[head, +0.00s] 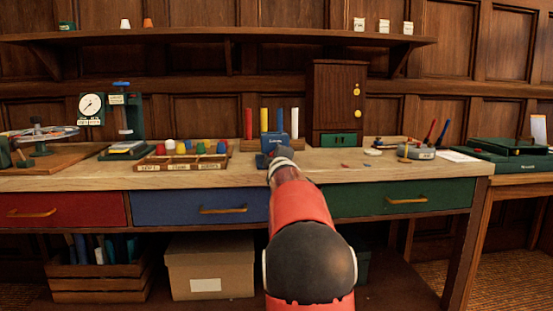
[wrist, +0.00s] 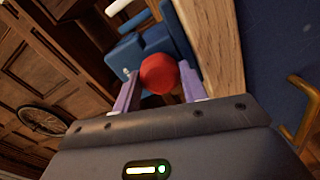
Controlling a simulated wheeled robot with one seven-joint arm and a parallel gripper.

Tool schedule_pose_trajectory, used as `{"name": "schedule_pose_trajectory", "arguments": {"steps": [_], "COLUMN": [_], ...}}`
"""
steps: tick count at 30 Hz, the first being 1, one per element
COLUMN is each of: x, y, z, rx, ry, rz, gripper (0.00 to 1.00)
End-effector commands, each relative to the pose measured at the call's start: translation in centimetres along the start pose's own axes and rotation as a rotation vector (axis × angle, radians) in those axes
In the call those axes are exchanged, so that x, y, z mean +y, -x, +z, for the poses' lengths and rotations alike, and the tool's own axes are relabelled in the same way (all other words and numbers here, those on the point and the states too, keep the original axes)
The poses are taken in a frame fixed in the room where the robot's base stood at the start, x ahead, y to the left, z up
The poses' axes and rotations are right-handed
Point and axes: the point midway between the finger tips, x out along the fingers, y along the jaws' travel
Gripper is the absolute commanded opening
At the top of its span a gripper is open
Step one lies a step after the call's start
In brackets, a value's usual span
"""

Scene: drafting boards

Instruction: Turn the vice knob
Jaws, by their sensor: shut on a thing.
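The blue vice (head: 275,141) stands at the front edge of the wooden bench, near the middle in the head view. In the wrist view the vice (wrist: 132,48) lies just beyond my fingers. A round red knob (wrist: 159,73) sits between the two purple fingers of my gripper (wrist: 160,82), in front of the vice. My gripper is shut on this knob. In the head view my arm hides the knob and most of my gripper.
The wooden bench (head: 400,172) has a blue drawer (head: 185,208) and a green drawer (head: 400,199) below its edge. A divided tray (head: 178,164) with coloured pieces is left of the vice. A small wooden cabinet (head: 325,95) stands behind it.

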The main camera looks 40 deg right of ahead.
Motion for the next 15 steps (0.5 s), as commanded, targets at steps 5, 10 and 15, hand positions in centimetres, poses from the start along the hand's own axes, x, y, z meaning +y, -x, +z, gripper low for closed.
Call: {"name": "schedule_pose_trajectory", "arguments": {"steps": [5,10,15], "x": [-0.04,-0.07,-0.04], "y": [-0.01,-0.01,-0.01], "z": [0.18,0.13,0.22], "rx": [-0.004,-0.003,-0.005], "ry": [-0.169,-0.331,-0.492], "rz": [-0.003,-0.004,-0.003], "gripper": [0.19,0.19,0.19]}}
